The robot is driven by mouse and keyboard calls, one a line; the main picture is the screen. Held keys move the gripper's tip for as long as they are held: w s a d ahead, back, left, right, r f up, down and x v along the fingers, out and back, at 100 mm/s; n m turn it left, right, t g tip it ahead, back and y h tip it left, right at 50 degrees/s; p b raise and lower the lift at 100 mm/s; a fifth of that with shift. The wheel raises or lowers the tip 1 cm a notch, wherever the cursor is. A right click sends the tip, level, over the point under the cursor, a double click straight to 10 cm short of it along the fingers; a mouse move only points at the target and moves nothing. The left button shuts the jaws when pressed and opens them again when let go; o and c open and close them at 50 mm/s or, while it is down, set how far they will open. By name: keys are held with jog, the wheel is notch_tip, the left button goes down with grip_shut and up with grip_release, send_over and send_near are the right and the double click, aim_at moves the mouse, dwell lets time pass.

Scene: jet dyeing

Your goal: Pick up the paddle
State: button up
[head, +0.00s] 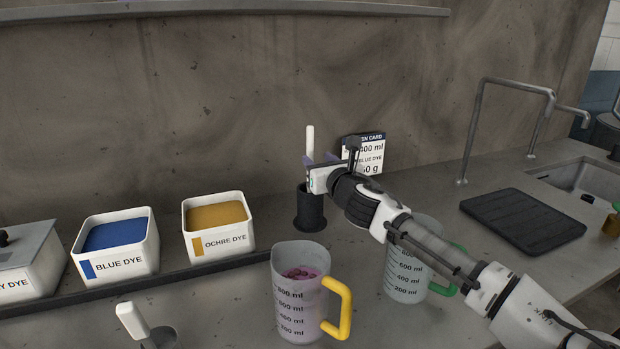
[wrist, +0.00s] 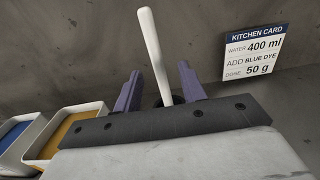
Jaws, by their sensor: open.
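The paddle (head: 310,141) shows as a white handle standing upright in a dark cylindrical holder (head: 309,210) near the back wall. Its lower end is hidden in the holder. My gripper (head: 321,160) is at the handle, just above the holder. In the wrist view, the paddle handle (wrist: 152,50) rises between the two purple fingers of my gripper (wrist: 160,88), leaning slightly. The fingers are apart, with a gap on each side of the handle. Contact does not show.
A jug with a yellow handle (head: 299,293) holds pinkish contents in front. A jug with a green handle (head: 405,277) stands under my arm. Blue dye (head: 117,247) and ochre dye (head: 219,228) tubs sit left. A kitchen card (head: 365,156) is behind. A black mat (head: 522,222) lies right.

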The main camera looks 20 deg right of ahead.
aim_at(311, 151)
jog(key=w, duration=0.1)
jog(key=w+p, duration=0.1)
jog(key=w+r, duration=0.1)
jog(key=w, duration=0.1)
jog(key=shift+w+a+p, duration=0.1)
jog(key=shift+a+p, duration=0.2)
jog(key=shift+p, duration=0.1)
jog(key=shift+w+f, duration=0.1)
jog(key=shift+w, duration=0.55)
grip_shut()
